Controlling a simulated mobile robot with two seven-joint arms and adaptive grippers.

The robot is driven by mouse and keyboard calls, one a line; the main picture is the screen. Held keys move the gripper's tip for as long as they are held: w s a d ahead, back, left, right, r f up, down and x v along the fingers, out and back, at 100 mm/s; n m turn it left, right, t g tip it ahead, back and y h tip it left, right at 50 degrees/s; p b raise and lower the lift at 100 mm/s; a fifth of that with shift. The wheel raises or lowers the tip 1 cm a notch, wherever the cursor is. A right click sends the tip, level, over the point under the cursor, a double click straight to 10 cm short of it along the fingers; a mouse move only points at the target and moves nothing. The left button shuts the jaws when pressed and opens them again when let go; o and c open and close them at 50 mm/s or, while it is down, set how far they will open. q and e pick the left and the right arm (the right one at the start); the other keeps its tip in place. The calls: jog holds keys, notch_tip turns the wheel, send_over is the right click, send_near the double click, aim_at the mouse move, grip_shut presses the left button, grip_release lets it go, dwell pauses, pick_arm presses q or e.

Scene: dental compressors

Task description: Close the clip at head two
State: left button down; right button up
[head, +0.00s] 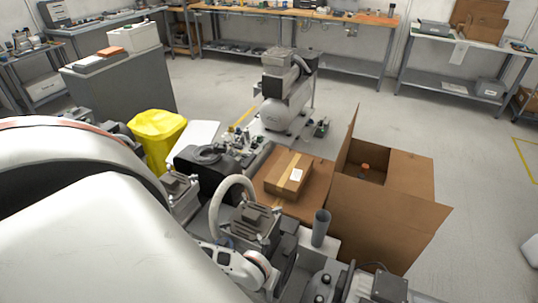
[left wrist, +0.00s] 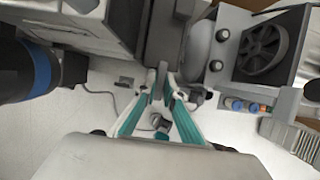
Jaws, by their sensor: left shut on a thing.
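In the left wrist view my left gripper (left wrist: 160,90) has its teal-padded fingers closed together at the tips. They are shut on a small grey part at the underside of a grey block (left wrist: 168,38); it may be the clip, but the fingers hide most of it. In the head view the compressor has two grey ribbed heads, one nearer (head: 252,222) and one farther left (head: 180,188). A pale curved hose (head: 215,205) rises beside the nearer head. My left arm covers the lower left, and the left fingertips cannot be made out there. My right gripper is not in view.
An open cardboard box (head: 390,215) stands right of the compressor, and a closed carton (head: 288,174) lies behind it. A yellow bag (head: 157,138) is at left. In the left wrist view a fan housing (left wrist: 264,50) and a dark blue-ringed cylinder (left wrist: 30,75) flank the fingers.

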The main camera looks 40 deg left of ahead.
pick_arm(q)
jog(key=c, duration=2.1)
grip_release()
jog(key=shift+c, duration=0.2)
jog(key=v, duration=1.2)
